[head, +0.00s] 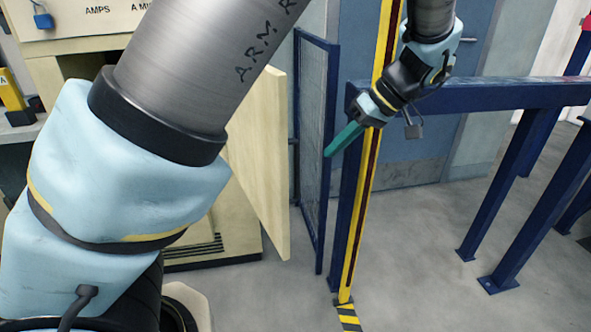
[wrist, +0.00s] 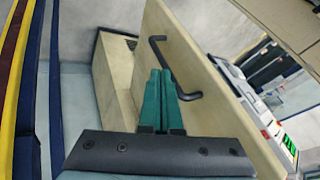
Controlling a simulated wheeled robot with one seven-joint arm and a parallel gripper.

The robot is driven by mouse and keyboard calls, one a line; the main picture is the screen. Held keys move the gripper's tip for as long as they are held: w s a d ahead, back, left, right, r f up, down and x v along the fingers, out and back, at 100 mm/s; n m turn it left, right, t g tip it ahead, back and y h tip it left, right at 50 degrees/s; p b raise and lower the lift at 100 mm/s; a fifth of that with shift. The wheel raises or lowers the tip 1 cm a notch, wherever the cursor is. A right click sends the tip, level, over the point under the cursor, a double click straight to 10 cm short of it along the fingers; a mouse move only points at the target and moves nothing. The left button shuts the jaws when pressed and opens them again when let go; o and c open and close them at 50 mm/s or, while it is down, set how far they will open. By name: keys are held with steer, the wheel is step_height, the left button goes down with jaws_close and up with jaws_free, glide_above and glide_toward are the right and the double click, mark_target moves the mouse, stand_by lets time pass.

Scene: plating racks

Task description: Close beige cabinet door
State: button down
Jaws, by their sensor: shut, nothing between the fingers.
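The beige cabinet door (head: 262,150) stands open, jutting out from the beige cabinet (head: 222,235) in the head view. My arm covers part of the door and the cabinet there. In the wrist view the door (wrist: 215,110) fills the middle, with a bent black handle (wrist: 188,95) on its face. My gripper (head: 330,152) has teal fingers, shut and empty, to the right of the door in the head view. In the wrist view my gripper (wrist: 160,72) overlaps the door close to the handle; I cannot tell whether it touches.
A blue-framed mesh panel (head: 313,150) stands between the door and my gripper in the head view. A yellow post (head: 364,200) and a blue rail (head: 500,96) are beside my gripper.

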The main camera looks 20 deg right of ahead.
mark_target(297, 173)
steer(key=shift+w+a+f+p, duration=0.35)
steer(key=shift+a+f, duration=0.65)
steer(key=shift+a, duration=0.3)
steer(key=shift+w+a+f+p, duration=0.3)
steer(key=shift+a+f, duration=0.7)
steer(key=shift+a, duration=0.35)
steer(key=shift+w+a+f+p, duration=0.25)
steer(key=shift+a+f+p, duration=0.1)
steer(key=shift+a+f, duration=0.8)
steer(key=shift+a+r, duration=0.15)
